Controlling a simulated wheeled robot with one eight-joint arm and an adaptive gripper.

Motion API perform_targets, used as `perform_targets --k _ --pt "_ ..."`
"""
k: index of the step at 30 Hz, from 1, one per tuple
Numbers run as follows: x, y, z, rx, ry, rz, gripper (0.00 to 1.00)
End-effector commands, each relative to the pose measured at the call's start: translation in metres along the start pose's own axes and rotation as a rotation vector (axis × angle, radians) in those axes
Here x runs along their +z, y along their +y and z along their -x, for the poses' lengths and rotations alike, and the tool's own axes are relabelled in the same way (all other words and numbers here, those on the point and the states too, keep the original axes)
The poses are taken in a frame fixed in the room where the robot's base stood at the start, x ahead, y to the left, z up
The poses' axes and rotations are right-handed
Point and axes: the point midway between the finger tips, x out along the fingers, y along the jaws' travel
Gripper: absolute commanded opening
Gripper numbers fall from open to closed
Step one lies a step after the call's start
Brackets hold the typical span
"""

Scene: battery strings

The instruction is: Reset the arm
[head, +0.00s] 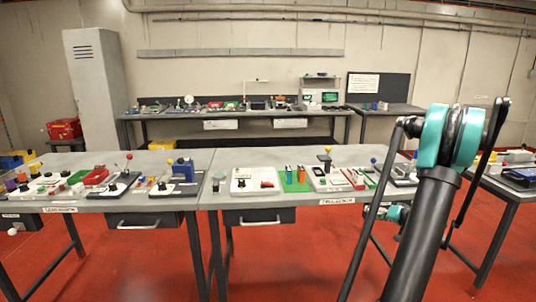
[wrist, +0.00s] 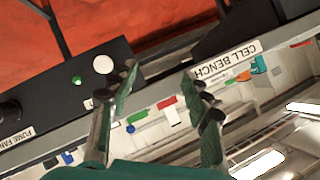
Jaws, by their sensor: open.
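My gripper (wrist: 159,82) shows in the wrist view with its two green-padded fingers spread apart. Nothing is between the fingertips. My arm (head: 430,225) stands at the right of the head view, dark with a teal joint (head: 447,137) at its top, in front of the benches. The gripper itself cannot be made out in the head view. In the wrist view the scene is turned over: a bench edge with an upside-down "CELL BENCH" label (wrist: 226,62) lies beyond the fingers, apart from them as far as I can tell.
Two grey benches (head: 217,158) run across the head view, with small parts, trays and knobbed fixtures. A back bench (head: 240,113) stands along the wall. A dark box with a white knob (wrist: 103,64) is at left in the wrist view. Red floor (head: 290,255) is open in front.

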Motion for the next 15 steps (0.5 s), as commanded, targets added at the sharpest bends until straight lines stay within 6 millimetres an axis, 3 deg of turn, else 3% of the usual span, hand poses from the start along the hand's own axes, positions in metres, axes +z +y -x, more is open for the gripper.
perform_targets --k 1,6,15 --pt "0.012 -0.024 -0.002 0.007 -0.044 0.009 0.49" --pt "0.053 -0.085 0.001 0.052 -0.178 0.032 0.49" --pt "0.137 -0.167 0.033 0.162 -0.379 0.099 0.49"
